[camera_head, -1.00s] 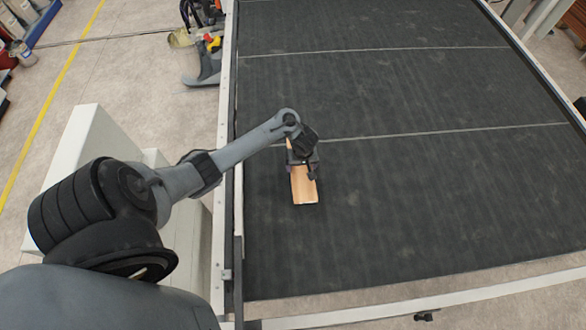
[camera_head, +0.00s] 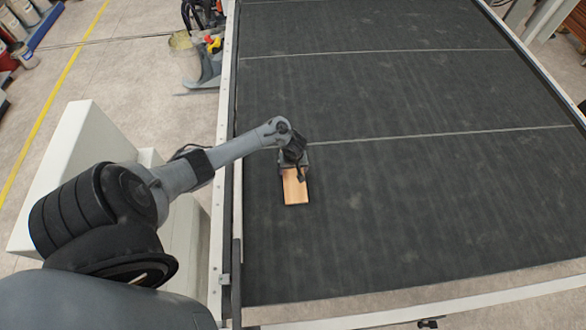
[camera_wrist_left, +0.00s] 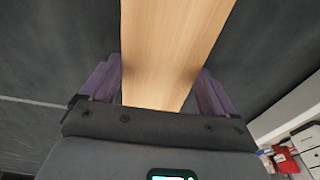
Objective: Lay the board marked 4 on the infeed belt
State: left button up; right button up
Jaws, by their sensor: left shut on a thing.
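A light wooden board (camera_head: 295,187) is at the left part of the dark infeed belt (camera_head: 400,210). My left gripper (camera_head: 294,172) is over the far end of the board. In the left wrist view the board (camera_wrist_left: 170,50) runs between the two purple fingers of the left gripper (camera_wrist_left: 158,85), which is shut on it. No number shows on the visible face of the board. I cannot tell whether the board touches the belt or is held just above it. My right gripper is not in view.
A white metal rail (camera_head: 222,150) runs along the belt's left edge, below my left arm. Pale seams cross the belt. The belt to the right of the board is clear.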

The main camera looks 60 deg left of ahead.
aim_at(294, 174)
pick_arm(q)
jog(key=shift+f, duration=0.15)
jog(key=o, duration=0.9)
jog(key=shift+o, duration=0.2)
notch_tip(294, 174, up, 12)
jog(key=d+p, duration=0.1)
jog(key=p, duration=0.4)
jog(key=shift+s+d, duration=0.2)
jog(key=shift+s, duration=0.05)
jog(key=shift+w, duration=0.1)
